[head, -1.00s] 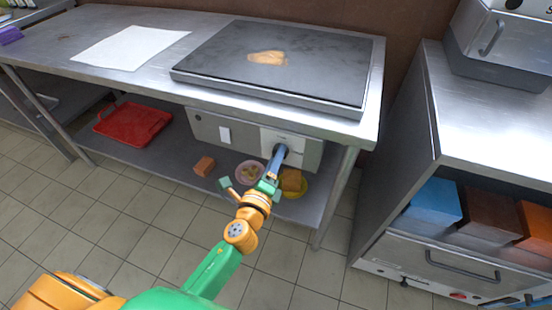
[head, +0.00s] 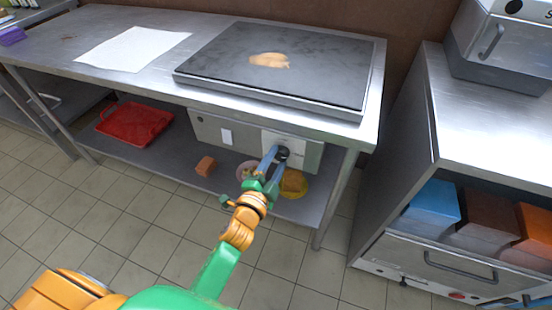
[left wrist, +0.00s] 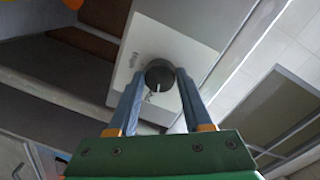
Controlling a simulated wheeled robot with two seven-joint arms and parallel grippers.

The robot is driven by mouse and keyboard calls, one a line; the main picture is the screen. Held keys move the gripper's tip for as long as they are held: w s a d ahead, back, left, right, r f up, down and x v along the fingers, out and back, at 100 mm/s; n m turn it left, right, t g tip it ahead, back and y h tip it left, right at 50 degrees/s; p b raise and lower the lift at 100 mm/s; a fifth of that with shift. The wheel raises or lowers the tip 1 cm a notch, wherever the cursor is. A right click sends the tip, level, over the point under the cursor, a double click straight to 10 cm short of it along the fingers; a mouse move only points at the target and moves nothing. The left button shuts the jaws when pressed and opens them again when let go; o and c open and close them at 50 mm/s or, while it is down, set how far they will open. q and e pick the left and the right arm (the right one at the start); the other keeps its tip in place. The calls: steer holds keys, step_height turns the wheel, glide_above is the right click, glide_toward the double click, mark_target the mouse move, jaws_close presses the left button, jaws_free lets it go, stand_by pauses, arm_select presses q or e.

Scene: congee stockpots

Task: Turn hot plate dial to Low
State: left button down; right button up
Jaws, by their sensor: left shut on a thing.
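The hot plate (head: 285,62) is a dark flat slab on the steel table, with a tan food piece (head: 270,60) on it. Its dial (head: 283,153) is a dark round knob on the pale control panel (head: 306,153) under the table's front edge. The dial also shows in the left wrist view (left wrist: 158,73), with a light pointer mark. My left gripper (head: 276,154) has its blue fingers on either side of the dial and is shut on it; it also shows in the left wrist view (left wrist: 160,80). The panel's lettering is too small to read. My right gripper is not in view.
A lower shelf holds a red tray (head: 134,123), an orange-brown block (head: 206,166) and a yellow plate (head: 294,186) behind my arm. A white sheet (head: 133,48) lies on the table. A steel cabinet (head: 490,110) stands at right.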

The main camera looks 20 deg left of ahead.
arm_select(q)
steer(key=n+p, duration=0.2)
steer(key=n, duration=0.5)
steer(key=shift+h, duration=0.3)
steer(key=n, duration=0.3)
steer(key=shift+d+f+t+p, duration=0.1)
steer(key=shift+f+t+p, duration=0.05)
steer(key=shift+t+p, duration=0.2)
steer(key=shift+n, duration=1.8)
steer(key=shift+c, duration=1.6)
jaws_free()
steer(key=s+p, duration=0.1)
steer(key=s, duration=0.6)
steer(key=shift+a, duration=0.3)
steer(key=shift+s+f, duration=0.1)
